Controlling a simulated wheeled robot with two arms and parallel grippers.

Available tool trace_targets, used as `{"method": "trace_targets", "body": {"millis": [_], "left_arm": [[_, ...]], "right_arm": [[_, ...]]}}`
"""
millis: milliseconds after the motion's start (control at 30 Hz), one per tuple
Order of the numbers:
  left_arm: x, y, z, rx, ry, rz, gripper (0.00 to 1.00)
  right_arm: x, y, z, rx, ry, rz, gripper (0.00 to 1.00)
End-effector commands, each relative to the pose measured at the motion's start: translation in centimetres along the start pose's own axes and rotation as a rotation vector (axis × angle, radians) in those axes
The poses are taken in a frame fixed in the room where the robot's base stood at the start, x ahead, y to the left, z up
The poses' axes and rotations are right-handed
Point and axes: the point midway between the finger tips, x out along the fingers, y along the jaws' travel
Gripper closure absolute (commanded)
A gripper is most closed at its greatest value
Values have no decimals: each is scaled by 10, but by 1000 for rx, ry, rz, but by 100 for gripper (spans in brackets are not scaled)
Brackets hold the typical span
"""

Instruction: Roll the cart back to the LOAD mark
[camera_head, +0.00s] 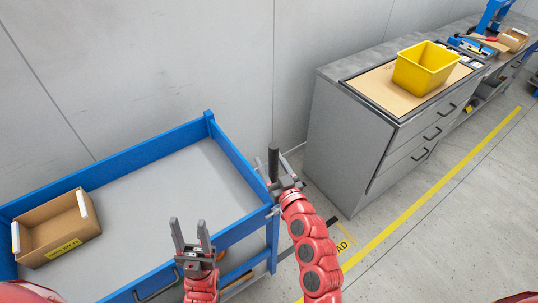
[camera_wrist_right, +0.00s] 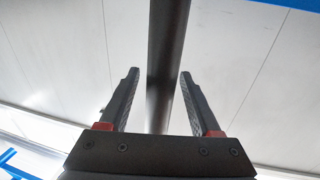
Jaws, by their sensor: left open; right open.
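The blue cart (camera_head: 235,165) with a grey deck stands at the left of the head view. A dark upright bar (camera_head: 273,160) shows at its right end. My right gripper (camera_head: 284,168) is open at this bar. In the right wrist view, the dark bar (camera_wrist_right: 168,60) runs between its two open fingers (camera_wrist_right: 163,105); I cannot tell whether they touch it. My left gripper (camera_head: 191,236) is open and empty over the cart's near side. The LOAD mark (camera_head: 343,246) is on the floor right of the cart, partly hidden by my right arm; only its last letters show.
A cardboard box (camera_head: 55,232) lies on the cart deck. A dark handle (camera_head: 157,285) is on the cart's near side. A grey drawer bench (camera_head: 345,135) with a yellow bin (camera_head: 425,68) stands beyond the cart. A yellow floor line (camera_head: 440,185) runs along the bench, with clear floor to its right.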

Motion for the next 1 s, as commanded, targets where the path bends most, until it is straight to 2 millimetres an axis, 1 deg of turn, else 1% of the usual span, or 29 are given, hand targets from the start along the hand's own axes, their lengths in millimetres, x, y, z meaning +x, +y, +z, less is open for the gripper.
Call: {"method": "trace_targets", "body": {"millis": [133,433,467,500,567,600,667,700,800,1000], "left_arm": [[4,0,-1,0,0,0,50],[4,0,-1,0,0,0,50],[4,0,-1,0,0,0,50],[4,0,-1,0,0,0,50],[3,0,0,0,0,0,50],[4,0,-1,0,0,0,50],[4,0,-1,0,0,0,50],[4,0,-1,0,0,0,50],[4,0,-1,0,0,0,50],[4,0,-1,0,0,0,50]], "right_arm": [[9,0,-1,-2,1,1,36],[10,1,0,-2,1,1,36],[10,0,0,-2,1,1,39],[10,1,0,-1,1,1,46],[10,0,0,-1,1,1,57],[10,0,0,-1,1,1,64],[10,0,0,-1,1,1,75],[10,0,0,-1,1,1,82],[10,1,0,-1,1,1,100],[10,1,0,-1,1,1,100]]}}
